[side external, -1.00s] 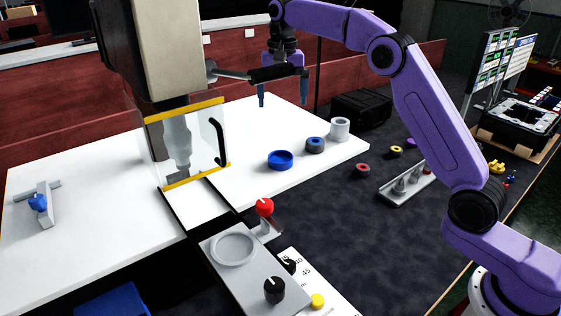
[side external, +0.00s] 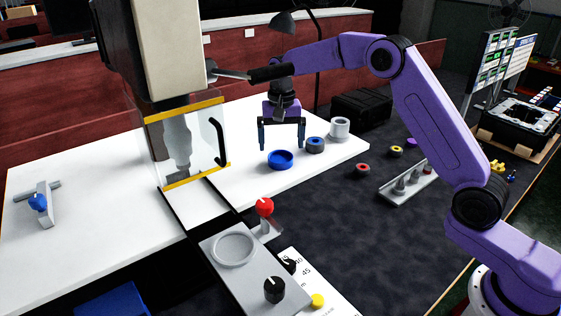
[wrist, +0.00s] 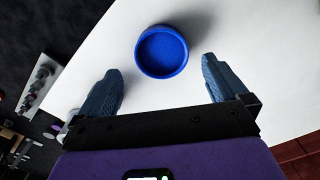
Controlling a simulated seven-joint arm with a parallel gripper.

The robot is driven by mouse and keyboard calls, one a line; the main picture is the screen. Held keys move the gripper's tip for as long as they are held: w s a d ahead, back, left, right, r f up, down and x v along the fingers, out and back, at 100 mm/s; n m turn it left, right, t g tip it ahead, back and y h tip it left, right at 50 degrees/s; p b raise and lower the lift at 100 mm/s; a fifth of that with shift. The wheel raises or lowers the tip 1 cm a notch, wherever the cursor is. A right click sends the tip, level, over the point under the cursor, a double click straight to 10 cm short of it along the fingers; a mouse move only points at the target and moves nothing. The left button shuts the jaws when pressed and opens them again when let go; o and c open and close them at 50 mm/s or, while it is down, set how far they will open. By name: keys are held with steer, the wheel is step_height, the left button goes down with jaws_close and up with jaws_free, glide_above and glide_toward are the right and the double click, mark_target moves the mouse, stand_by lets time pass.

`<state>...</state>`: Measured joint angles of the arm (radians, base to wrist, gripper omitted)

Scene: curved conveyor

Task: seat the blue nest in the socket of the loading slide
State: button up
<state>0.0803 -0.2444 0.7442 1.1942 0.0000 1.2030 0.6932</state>
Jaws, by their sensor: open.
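The blue nest (side external: 280,160), a shallow round blue cup, sits on the white table. It also shows in the wrist view (wrist: 162,52), ahead of the fingertips and roughly between their lines. My gripper (side external: 281,149) is open and empty, pointing down just above the nest; in the wrist view its two fingers (wrist: 160,75) are spread wide and apart from the nest. The loading slide (side external: 215,250) is a grey plate at the front, with a round ringed socket (side external: 234,249) that looks empty.
A dark ring with a blue centre (side external: 315,145) and a white cup (side external: 340,128) stand close right of the nest. A machine with a clear guard (side external: 190,145) stands left. A red-knobbed lever (side external: 265,207) rises beside the slide, and a black knob (side external: 275,290) sits on it.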

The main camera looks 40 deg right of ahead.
mark_target(280, 159)
steer(key=shift+a+f, duration=0.2)
steer(key=shift+f, duration=1.75)
steer(key=shift+c, duration=0.3)
steer(key=c, duration=1)
steer(key=shift+r, duration=0.1)
steer(key=shift+c, duration=0.2)
